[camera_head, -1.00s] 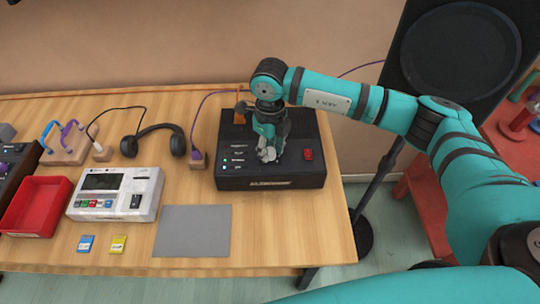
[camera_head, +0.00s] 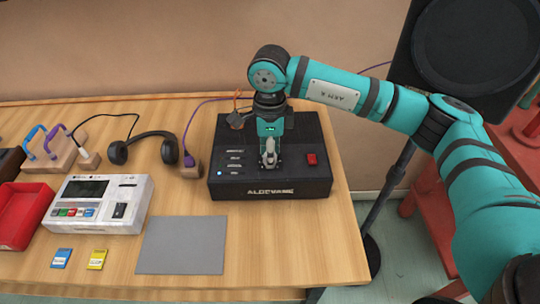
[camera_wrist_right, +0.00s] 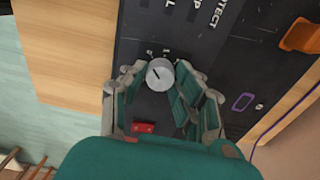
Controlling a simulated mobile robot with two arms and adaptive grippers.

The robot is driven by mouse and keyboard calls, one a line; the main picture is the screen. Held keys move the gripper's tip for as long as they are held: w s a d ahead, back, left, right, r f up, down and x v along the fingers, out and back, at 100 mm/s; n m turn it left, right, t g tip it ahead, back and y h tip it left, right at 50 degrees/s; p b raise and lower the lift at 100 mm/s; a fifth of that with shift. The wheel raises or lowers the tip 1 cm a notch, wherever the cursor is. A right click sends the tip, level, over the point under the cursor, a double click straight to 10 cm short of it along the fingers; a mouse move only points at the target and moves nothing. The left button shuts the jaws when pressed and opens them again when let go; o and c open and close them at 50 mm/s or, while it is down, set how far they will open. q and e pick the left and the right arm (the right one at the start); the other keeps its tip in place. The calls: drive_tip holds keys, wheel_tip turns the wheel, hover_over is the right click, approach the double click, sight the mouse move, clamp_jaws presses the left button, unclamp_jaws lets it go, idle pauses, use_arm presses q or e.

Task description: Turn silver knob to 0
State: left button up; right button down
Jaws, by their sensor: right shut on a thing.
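The black device (camera_head: 300,186) stands on the wooden table with its lettered front facing me. The silver knob (camera_wrist_right: 160,74) is on its dark top panel; a dark pointer line and small digits beside it show in the right wrist view, too small to read surely. My right gripper (camera_head: 268,160) reaches down from above onto the panel. Its fingers, in the right wrist view (camera_wrist_right: 157,82), are shut on the silver knob from both sides. In the head view the gripper mostly hides the knob. My left gripper is in neither view.
A red switch (camera_head: 312,159) sits right of the gripper on the panel. A grey mat (camera_head: 181,245), a white machine (camera_head: 98,203), headphones (camera_head: 143,149) and a red tray (camera_head: 22,216) lie to the left. A black speaker (camera_head: 470,55) stands behind right.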

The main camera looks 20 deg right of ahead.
drive_tip(key=shift+r, duration=0.1)
idle(0.4)
drive_tip(key=c, duration=1)
unclamp_jaws()
wheel_tip(320, 180, up, 12)
